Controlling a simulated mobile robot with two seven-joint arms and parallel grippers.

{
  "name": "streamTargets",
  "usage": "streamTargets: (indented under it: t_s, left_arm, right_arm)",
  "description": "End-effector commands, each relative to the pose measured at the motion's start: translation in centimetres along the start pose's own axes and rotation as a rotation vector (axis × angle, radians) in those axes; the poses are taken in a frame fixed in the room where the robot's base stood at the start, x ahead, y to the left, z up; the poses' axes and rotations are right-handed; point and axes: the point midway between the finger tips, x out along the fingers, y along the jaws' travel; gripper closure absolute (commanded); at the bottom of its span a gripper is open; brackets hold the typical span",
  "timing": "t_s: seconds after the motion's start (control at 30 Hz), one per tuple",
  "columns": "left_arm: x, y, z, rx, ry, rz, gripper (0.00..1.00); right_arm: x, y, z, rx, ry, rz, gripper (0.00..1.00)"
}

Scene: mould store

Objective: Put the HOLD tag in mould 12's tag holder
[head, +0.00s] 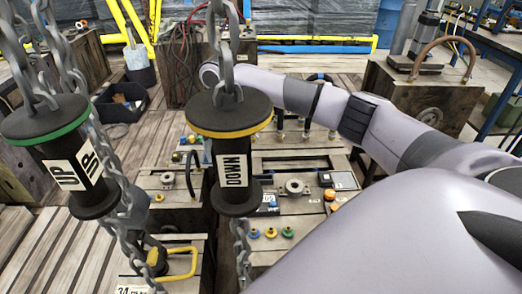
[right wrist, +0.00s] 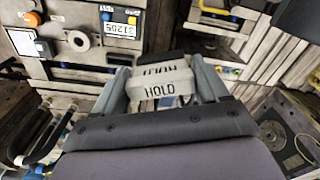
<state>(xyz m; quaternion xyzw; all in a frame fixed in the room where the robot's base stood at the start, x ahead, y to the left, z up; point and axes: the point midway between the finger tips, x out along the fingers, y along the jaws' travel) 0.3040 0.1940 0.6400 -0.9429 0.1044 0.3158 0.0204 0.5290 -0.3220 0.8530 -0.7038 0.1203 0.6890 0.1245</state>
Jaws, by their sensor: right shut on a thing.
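My right gripper (right wrist: 160,76) is shut on the HOLD tag (right wrist: 160,92), a pale block with black lettering, held between its two fingers in the right wrist view. A dark part shows just beyond the tag; I cannot tell whether they touch. In the head view my right arm reaches in from the right to the top middle, and its gripper and the tag cannot be made out there. A mould face with a label reading 31206 (right wrist: 121,22) shows in the right wrist view. I cannot tell which mould is 12 or pick out its tag holder. My left gripper is not in view.
Two pendants, UP (head: 75,165) and DOWN (head: 234,165), hang on chains in the head view's foreground and hide part of the moulds. A mould with a brown handle (head: 442,50) stands back right. A dark bin (head: 122,101) sits on the slatted floor at left.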

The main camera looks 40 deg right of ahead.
Motion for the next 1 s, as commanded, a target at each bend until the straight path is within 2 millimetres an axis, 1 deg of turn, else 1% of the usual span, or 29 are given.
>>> streamTargets:
  t_s: [0.03, 0.17, 0.3, 0.43, 0.6, 0.77, 1.0]
  left_arm:
    - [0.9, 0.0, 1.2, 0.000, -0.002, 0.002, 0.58]
    - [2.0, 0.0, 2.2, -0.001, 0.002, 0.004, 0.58]
    - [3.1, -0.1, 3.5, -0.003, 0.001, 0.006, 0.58]
    - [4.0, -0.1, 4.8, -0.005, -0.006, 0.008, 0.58]
    - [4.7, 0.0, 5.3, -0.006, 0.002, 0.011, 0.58]
    - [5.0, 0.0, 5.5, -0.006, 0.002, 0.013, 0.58]
    - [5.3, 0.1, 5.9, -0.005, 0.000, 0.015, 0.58]
  right_arm:
    - [1.7, 1.0, -1.0, 0.036, 0.000, 0.001, 0.56]
    - [3.9, 3.5, -3.2, 0.114, 0.002, 0.000, 0.56]
    - [6.4, 6.5, -5.1, 0.194, -0.002, 0.004, 0.56]
    - [8.4, 9.2, -6.4, 0.262, -0.007, 0.006, 0.56]
    - [10.2, 11.8, -7.3, 0.324, -0.013, 0.010, 0.56]
    - [10.9, 12.9, -7.5, 0.350, -0.016, 0.011, 0.56]
    - [11.7, 13.1, -7.5, 0.353, -0.018, 0.011, 0.56]
